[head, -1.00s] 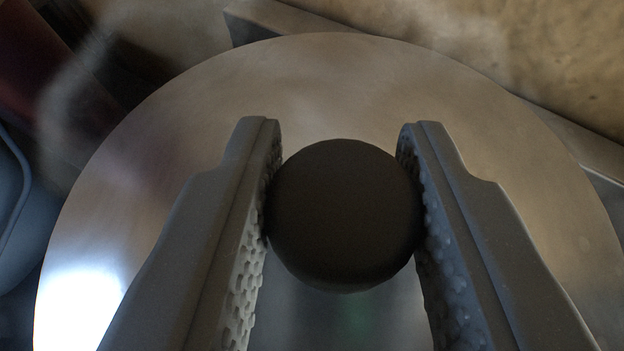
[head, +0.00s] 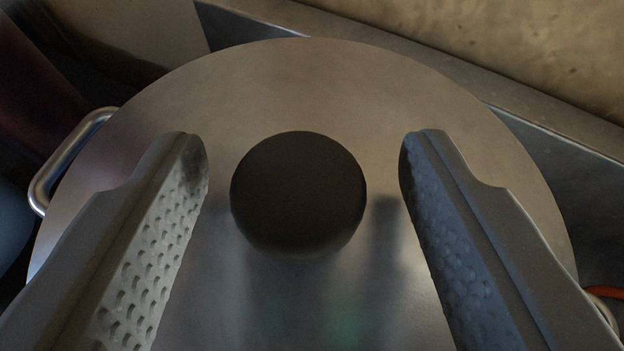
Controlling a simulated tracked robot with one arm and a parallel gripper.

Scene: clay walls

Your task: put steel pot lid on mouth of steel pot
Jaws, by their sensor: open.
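The steel pot lid (head: 300,80) is a wide round metal disc with a round black knob (head: 298,192) at its middle. It fills most of the head view. The steel pot shows by a curved metal handle (head: 68,160) at the lid's left edge and a bit of a second handle (head: 604,312) at the right edge. The lid lies over the pot and hides its mouth; I cannot see whether the rim is fully seated. My gripper (head: 304,160) is open, with one finger on each side of the knob and a clear gap to both.
A metal ledge (head: 400,70) runs behind the lid, with a tan clay wall (head: 520,45) beyond it. A dark reddish thing (head: 35,90) and a bluish thing (head: 12,225) are at the left. A small orange-red strip (head: 605,291) shows at the lower right.

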